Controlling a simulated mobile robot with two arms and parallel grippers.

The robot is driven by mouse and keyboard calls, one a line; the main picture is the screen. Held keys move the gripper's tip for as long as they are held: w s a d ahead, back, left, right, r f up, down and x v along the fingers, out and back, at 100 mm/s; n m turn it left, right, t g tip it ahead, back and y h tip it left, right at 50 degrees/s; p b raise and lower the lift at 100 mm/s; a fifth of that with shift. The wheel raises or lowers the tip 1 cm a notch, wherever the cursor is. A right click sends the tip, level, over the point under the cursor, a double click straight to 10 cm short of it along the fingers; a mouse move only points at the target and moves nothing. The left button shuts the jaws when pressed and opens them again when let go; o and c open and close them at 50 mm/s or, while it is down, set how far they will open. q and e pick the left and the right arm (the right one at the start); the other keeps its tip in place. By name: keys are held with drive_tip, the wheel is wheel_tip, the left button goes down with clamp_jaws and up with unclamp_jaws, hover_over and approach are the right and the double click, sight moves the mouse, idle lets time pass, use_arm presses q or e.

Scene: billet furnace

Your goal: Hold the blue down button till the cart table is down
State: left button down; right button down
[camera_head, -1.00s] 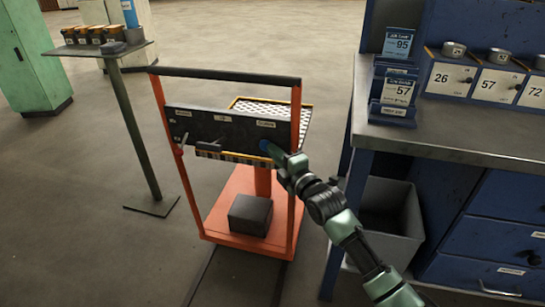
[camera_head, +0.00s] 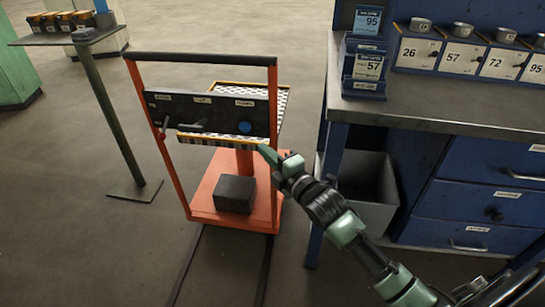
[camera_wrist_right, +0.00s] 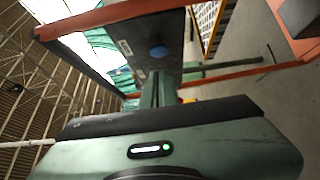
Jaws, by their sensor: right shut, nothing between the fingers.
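The orange cart (camera_head: 160,150) stands left of the workbench, with a dark control panel (camera_head: 200,112) across its uprights. The round blue button (camera_head: 245,127) is at the right of the panel, with a small label above it. It also shows in the right wrist view (camera_wrist_right: 158,53). The cart table (camera_head: 276,112), with a checkered top, lies behind the panel, partly hidden by it. My right gripper (camera_head: 264,151) is shut and empty, its tips a little below and right of the button, apart from it in the picture. My left gripper is not in view.
A dark block (camera_head: 235,193) sits on the cart's orange base. A thin stand with a small shelf (camera_head: 60,36) is at left. At right are the workbench (camera_head: 450,112), a grey bin (camera_head: 366,190) and blue drawers. Open floor lies around the cart.

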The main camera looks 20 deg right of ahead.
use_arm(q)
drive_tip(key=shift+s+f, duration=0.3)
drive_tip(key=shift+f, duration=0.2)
use_arm(e)
drive_tip(key=s, duration=0.3)
drive_tip(key=shift+d+r, duration=0.1)
drive_tip(key=shift+d, duration=0.1)
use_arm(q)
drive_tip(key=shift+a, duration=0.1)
use_arm(e)
drive_tip(key=shift+s, duration=0.1)
